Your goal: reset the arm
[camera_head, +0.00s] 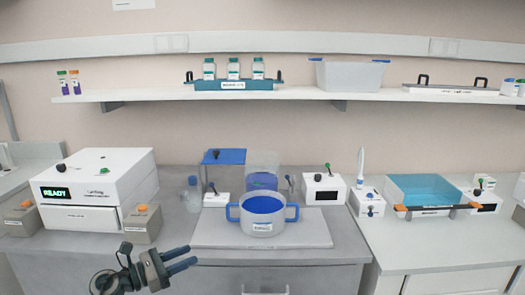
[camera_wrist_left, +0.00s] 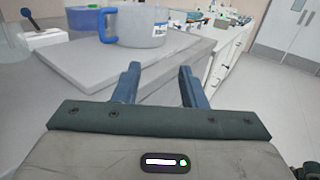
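My left gripper (camera_head: 182,260) is low in the head view, in front of the counter's front edge. It also shows in the left wrist view (camera_wrist_left: 158,85), where its two blue fingers stand apart with nothing between them. It is open and empty. A pot with blue handles and blue contents (camera_head: 262,214) stands on a light grey board (camera_head: 315,232) beyond the gripper. The gripper is apart from both. My right gripper does not show in either view.
A white machine reading READY (camera_head: 97,188) stands at the left of the counter. A blue tray (camera_head: 425,188) sits at the right. A wall shelf (camera_head: 130,94) holds a teal rack of bottles (camera_head: 232,85) and a clear bin (camera_head: 350,76). The board's front strip is clear.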

